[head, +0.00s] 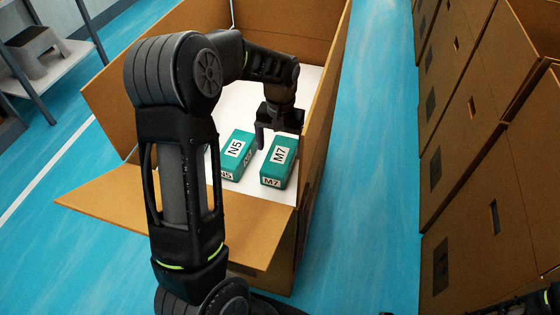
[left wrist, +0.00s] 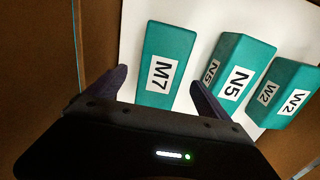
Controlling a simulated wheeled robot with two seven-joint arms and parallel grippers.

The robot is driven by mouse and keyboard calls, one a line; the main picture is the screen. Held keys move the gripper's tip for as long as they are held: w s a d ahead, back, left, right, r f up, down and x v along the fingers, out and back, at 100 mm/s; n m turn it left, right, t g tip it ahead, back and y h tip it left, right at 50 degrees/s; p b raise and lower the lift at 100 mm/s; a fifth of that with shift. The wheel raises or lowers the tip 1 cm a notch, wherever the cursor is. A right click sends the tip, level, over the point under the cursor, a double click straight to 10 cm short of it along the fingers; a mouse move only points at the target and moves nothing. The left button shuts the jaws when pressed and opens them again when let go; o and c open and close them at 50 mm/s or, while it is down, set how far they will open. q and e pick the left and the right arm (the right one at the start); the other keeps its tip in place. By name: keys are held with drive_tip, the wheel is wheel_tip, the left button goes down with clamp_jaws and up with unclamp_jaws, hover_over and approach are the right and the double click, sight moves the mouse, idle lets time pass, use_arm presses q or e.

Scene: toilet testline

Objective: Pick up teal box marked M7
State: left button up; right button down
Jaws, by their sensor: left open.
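The teal box marked M7 (head: 279,161) lies on the white floor inside an open cardboard box, near its right wall. In the left wrist view the M7 box (left wrist: 164,60) shows between and beyond the two fingers. My left gripper (head: 272,130) is open and empty above the M7 box, reaching down into the cardboard box. Its fingers also show in the left wrist view (left wrist: 155,88), one on each side of the M7 box's near end. Whether they touch it I cannot tell. My right gripper is not seen.
A teal box marked N5 (head: 237,153) lies just left of M7. A teal box marked W2 (left wrist: 287,92) lies beyond N5 in the left wrist view. The cardboard box (head: 180,212) has raised walls and open flaps. Stacked cartons (head: 490,200) stand at the right across a blue floor.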

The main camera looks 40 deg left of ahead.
sight(280, 155)
use_arm(q)
drive_tip(key=shift+f, duration=0.1)
wheel_tip(280, 155, down, 5)
idle(0.4)
drive_tip(key=shift+c, duration=0.4)
drive_tip(key=c, duration=1.7)
wheel_tip(280, 155, up, 18)
drive_tip(key=shift+r+p, duration=0.1)
drive_tip(key=shift+p, duration=0.65)
